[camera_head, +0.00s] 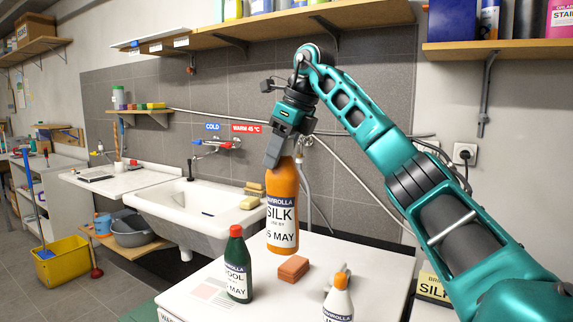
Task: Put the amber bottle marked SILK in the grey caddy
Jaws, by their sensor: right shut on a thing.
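The amber bottle (282,208) has a white label reading SILK, with a "MAY" date line below. It is upright over the white machine top (365,262). My right gripper (276,155), coming in from the right, points down and is shut on the bottle's top, hiding its cap. I cannot tell whether the bottle's base touches the top. My left gripper is not in view. I see nothing that is surely the grey caddy; a grey tub (131,232) sits on the low shelf under the sink.
A dark green bottle (238,268), a reddish block (293,269) and a white bottle with an orange cap (338,302) stand on the machine top. The sink (190,210) lies to the left. A yellow bucket (64,268) is on the floor.

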